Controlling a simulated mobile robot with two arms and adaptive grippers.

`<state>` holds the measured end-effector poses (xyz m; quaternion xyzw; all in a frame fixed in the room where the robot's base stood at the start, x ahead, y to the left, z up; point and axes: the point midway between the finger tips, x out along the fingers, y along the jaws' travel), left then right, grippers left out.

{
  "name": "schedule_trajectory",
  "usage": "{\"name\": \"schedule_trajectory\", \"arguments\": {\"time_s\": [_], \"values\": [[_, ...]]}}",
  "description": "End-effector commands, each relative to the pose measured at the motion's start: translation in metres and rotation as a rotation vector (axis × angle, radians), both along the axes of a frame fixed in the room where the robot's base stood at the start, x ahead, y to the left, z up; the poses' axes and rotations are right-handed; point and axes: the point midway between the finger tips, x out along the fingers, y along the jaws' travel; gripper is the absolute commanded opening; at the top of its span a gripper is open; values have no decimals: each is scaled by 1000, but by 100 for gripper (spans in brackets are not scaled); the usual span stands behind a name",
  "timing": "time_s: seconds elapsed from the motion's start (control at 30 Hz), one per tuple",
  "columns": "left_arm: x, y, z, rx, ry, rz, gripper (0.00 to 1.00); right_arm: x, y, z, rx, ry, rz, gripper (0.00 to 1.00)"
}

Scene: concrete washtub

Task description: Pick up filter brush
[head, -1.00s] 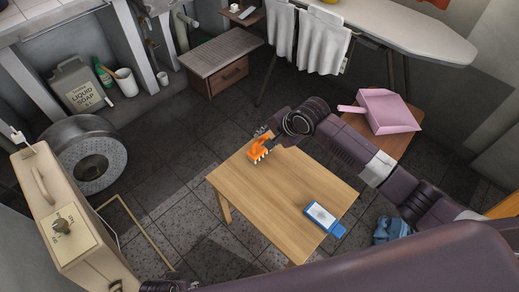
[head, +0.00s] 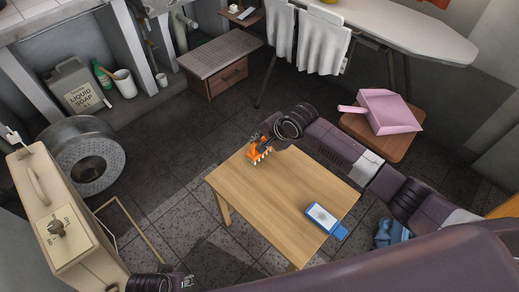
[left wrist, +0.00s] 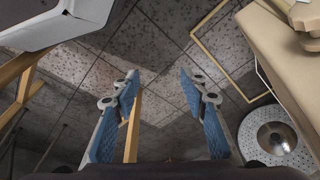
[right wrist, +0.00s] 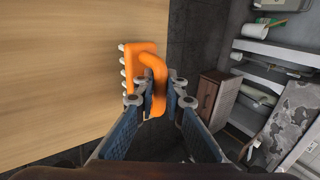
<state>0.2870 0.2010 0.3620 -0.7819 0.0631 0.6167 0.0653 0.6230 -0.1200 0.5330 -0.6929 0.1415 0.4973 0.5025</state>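The orange filter brush (head: 258,156) with pale bristle tufts is at the far left corner of the wooden table (head: 270,195). My right gripper (head: 261,138) is at the brush. In the right wrist view, its blue-padded fingers (right wrist: 160,100) are drawn in on both sides of the brush's curved orange handle (right wrist: 157,72) and appear shut on it. The bristles point left in that view, over the tabletop. Whether the brush touches the table is hard to tell. My left gripper (left wrist: 160,82) is open and empty, above the tiled floor.
A blue-and-white packet or box (head: 322,217) lies near the table's right corner. A pink dustpan (head: 384,110) sits on a stool. A beige box with a knob (head: 62,215) and a round metal drum (head: 88,155) are at left. Most of the tabletop is clear.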

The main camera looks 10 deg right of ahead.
Motion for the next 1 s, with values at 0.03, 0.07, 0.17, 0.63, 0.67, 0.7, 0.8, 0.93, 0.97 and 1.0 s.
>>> {"name": "schedule_trajectory", "arguments": {"time_s": [0.03,0.07,0.17,0.63,0.67,0.7,0.8,0.93,0.97,1.0], "values": [[0,0,0,0,0,0,40,0,0,0,0,0,0,0],[0,0,0,0,0,0,40,0,0,0,-1,1,0,0],[0,0,0,0,0,0,40,0,0,0,-1,1,0,0],[-1,0,-2,0,-2,0,40,1,0,10,0,-1,-1,0],[-2,0,-6,0,0,0,40,1,0,13,0,-1,-1,0],[-3,1,-13,1,7,-1,40,1,0,17,0,-2,-1,0],[-8,1,-25,1,14,-2,40,1,0,31,0,-2,0,0],[-19,2,-44,3,28,-4,40,1,0,54,2,-4,1,0],[-21,3,-49,3,32,-5,40,1,0,60,1,-3,1,0],[-24,3,-54,4,35,-6,40,1,0,67,2,-4,1,0]]}}
